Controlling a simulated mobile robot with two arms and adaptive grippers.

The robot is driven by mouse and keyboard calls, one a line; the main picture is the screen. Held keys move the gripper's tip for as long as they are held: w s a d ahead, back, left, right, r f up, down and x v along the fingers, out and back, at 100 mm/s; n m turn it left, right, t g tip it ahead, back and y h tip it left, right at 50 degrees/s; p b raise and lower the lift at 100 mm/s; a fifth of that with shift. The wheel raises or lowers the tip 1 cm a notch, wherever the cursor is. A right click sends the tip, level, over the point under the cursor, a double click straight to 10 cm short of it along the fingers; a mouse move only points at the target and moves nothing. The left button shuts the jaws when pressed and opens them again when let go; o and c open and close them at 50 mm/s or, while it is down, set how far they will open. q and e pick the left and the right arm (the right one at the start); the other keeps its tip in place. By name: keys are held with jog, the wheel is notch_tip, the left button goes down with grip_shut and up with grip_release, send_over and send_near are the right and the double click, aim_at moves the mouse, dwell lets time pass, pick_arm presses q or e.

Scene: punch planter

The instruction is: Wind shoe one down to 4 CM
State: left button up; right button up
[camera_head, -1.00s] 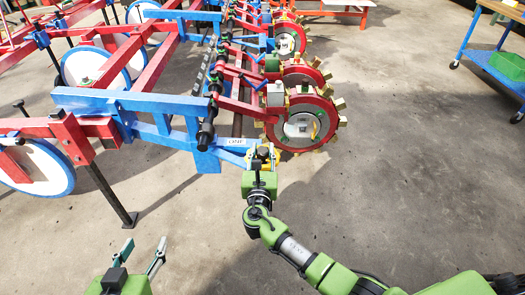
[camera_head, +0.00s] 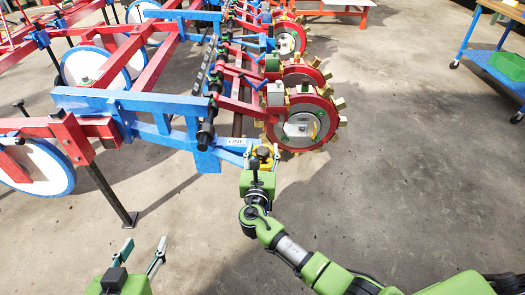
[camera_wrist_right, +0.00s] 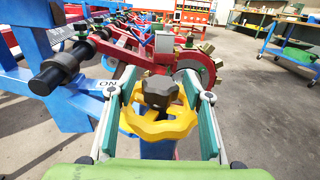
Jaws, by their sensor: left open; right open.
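The yellow handwheel (camera_wrist_right: 158,121) with a black knob (camera_wrist_right: 160,91) on top fills the middle of the right wrist view. It sits at the end of the blue arm (camera_head: 234,153) labelled ONE (camera_head: 236,142). My right gripper (camera_head: 262,156) is open at the wheel, and the wrist view shows one finger on each side of it. I cannot tell whether the fingers touch the rim. Any shoe or depth scale below is not discernible. My left gripper (camera_head: 143,252) is open and empty at the lower left, well away from the planter.
A red punch wheel (camera_head: 301,124) with yellowish studs stands just behind the handwheel. The blue frame beam (camera_head: 150,105) and a black shaft (camera_head: 206,125) lie to the left. A black stand leg (camera_head: 112,194) reaches the floor. Concrete floor at right is clear up to a blue trolley (camera_head: 492,72).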

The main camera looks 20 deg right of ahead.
jog(key=v, duration=1.2)
